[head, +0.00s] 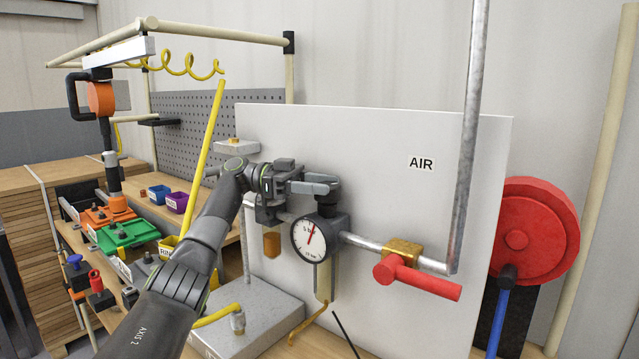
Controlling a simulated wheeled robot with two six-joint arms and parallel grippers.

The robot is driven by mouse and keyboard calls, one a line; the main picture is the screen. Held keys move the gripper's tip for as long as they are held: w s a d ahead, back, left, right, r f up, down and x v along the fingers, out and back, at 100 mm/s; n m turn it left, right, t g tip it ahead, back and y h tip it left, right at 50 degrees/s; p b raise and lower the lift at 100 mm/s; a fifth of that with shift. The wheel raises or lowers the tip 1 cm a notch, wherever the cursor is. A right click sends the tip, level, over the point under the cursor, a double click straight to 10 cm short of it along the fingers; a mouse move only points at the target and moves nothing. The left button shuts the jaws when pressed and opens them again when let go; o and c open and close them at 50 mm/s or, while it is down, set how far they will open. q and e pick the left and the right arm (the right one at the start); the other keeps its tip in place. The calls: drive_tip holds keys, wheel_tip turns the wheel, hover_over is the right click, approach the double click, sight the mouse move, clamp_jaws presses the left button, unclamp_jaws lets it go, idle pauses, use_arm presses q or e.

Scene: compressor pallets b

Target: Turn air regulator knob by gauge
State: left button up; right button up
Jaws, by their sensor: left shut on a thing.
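The air regulator (341,232) is a dark body on a grey pipe in front of a white panel marked AIR. Its round white gauge (308,240) faces me, with a red needle pointing up and slightly right. The black regulator knob (328,206) stands on top of the body, and its upper part is hidden by gripper fingers. My left gripper (322,186) reaches in from the left and is shut on the knob, just above and behind the gauge. My right gripper is not in view.
A brass valve (403,251) with a red handle (420,279) sits on the pipe right of the regulator. A vertical pipe (467,140) rises beside it. A red hose reel (535,235) is at right. Coloured bins and tools fill the left bench.

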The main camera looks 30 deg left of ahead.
use_arm(q)
drive_tip(key=shift+f, duration=0.1)
drive_tip(key=o, duration=0.8)
drive_tip(key=shift+o, duration=0.9)
drive_tip(key=shift+s, duration=0.1)
drive_tip(key=shift+r, duration=0.25)
drive_tip(key=shift+f+t, duration=0.1)
drive_tip(key=shift+t, duration=0.2)
